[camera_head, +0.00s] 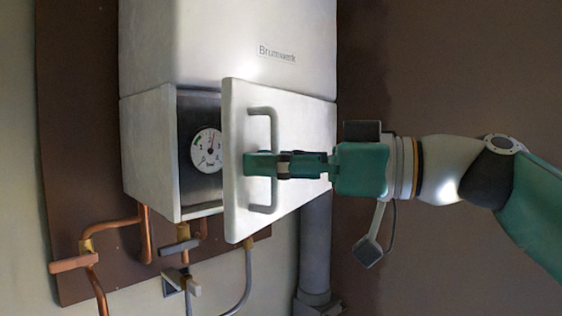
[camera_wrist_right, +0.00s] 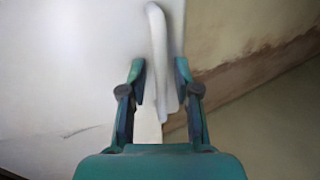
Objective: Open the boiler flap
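The boiler (camera_head: 230,40) hangs on the wall in the head view. Its white flap (camera_head: 236,205) stands ajar, with its left edge swung out from the boiler. A grey upright bar handle (camera_head: 263,112) is on the flap. My right gripper (camera_head: 262,163) comes in from the right at the handle's middle, and one finger covers part of the bar. Fingertip contact is hard to make out. My left gripper is not in view.
A round gauge (camera_head: 206,149) shows in the opening behind the flap. Copper pipes (camera_head: 118,222) and valves (camera_head: 75,263) hang below the boiler at left. A grey vertical pipe (camera_head: 315,245) stands below right. The space left of the flap's free edge is clear.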

